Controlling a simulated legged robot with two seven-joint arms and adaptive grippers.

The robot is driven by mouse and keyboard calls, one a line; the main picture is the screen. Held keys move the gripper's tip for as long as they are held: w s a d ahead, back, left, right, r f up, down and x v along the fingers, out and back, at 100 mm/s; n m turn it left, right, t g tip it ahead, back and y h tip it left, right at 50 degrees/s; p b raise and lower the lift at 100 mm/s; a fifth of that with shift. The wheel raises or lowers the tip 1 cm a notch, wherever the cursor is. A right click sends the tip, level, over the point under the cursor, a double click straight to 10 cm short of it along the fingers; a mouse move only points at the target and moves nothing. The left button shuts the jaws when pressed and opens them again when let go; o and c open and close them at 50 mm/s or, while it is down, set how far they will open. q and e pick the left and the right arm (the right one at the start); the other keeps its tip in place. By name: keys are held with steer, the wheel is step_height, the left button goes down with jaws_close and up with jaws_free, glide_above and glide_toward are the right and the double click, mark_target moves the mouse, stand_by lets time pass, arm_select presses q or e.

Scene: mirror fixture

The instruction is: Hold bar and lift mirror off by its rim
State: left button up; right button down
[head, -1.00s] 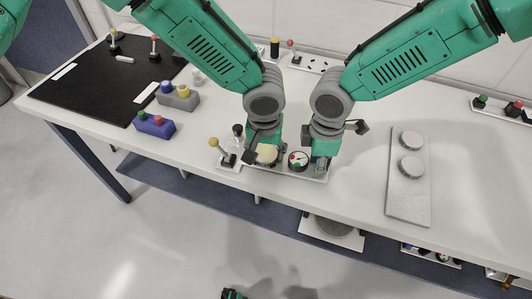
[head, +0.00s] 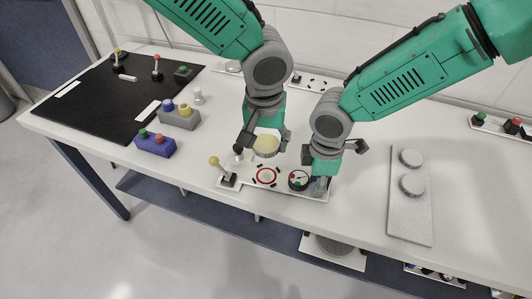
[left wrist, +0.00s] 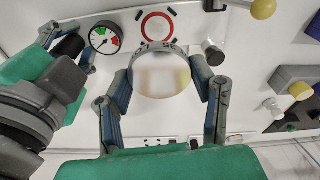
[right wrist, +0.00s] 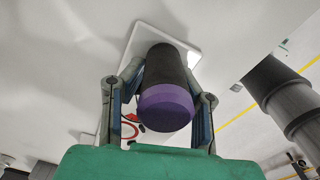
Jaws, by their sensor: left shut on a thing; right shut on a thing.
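The round mirror (head: 266,147), with a metallic rim and pale yellowish face, is in my left gripper (head: 266,143). The jaws are shut on opposite sides of its rim, and it is raised above the white fixture plate (head: 240,186). In the left wrist view the mirror (left wrist: 160,78) is between both fingers, apart from the red ring (left wrist: 158,27) on the plate. My right gripper (head: 321,184) is shut on the bar at the plate's right end. The right wrist view shows this black bar (right wrist: 166,68) with a purple end; the head view mostly hides it.
A dial gauge (head: 299,180) sits on the plate between ring and bar. A yellow-knobbed lever (head: 215,162) stands at the plate's left end. A blue button box (head: 155,146) and grey box (head: 179,118) stand left. A grey panel (head: 408,215) lies right, with clear table between.

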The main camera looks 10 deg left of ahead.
mark_target(267, 141)
arm_select(q)
steer(key=shift+r, duration=2.45)
arm_select(e)
steer(key=c, duration=1.1)
jaws_free()
steer(key=shift+c, duration=0.2)
step_height(267, 141, up, 12)
steer(key=shift+w+f, duration=0.15)
